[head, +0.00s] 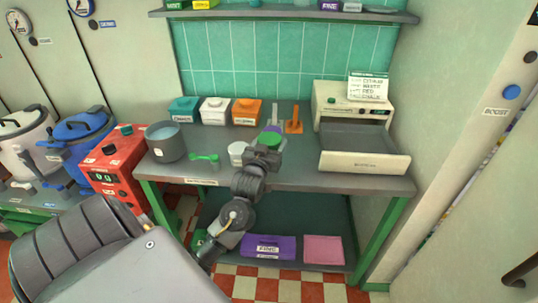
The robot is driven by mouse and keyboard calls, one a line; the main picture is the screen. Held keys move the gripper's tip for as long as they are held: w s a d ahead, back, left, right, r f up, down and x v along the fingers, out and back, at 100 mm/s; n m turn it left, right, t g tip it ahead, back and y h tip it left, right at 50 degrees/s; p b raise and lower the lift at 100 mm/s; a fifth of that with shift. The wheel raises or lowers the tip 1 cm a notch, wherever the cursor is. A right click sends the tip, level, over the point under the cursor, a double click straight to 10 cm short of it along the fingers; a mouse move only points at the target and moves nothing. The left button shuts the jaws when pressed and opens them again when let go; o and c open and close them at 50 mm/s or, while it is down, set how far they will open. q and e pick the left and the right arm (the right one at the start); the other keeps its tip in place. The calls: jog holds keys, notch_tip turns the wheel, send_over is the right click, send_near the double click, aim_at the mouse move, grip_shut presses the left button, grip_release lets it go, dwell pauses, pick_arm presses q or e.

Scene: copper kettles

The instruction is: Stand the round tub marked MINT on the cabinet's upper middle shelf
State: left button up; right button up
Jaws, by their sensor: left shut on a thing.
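My left gripper (264,156) is over the front part of the grey workbench (300,175). It is shut on a small round tub with a green top (269,139). No marking can be read on the tub from here, so I cannot tell whether it says MINT. The gripper hides the tub's lower part. I cannot make out a cabinet with an upper middle shelf in this view. My right gripper is not in view.
A white cup (237,152) stands just left of the gripper. A wall shelf (285,14) hangs above. A purple box (268,247) sits below.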

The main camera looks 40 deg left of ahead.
pick_arm(q)
jog(key=w+a+f, duration=0.1)
jog(key=f, duration=0.1)
jog(key=w+a+f, duration=0.2)
jog(key=f, duration=0.1)
jog(key=shift+w+a+f, duration=0.35)
jog(key=shift+w, duration=0.05)
jog(key=shift+w+a+f, duration=0.15)
jog(key=shift+a+f, duration=0.05)
jog(key=shift+f, duration=0.2)
notch_tip(320, 180, down, 2)
jog(key=shift+f+p, duration=0.15)
jog(key=shift+p, duration=0.5)
jog(key=shift+f, duration=0.25)
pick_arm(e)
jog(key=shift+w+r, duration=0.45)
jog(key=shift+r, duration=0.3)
pick_arm(q)
jog(key=shift+f, duration=0.15)
jog(key=o, duration=1.1)
jog(key=shift+c, duration=0.2)
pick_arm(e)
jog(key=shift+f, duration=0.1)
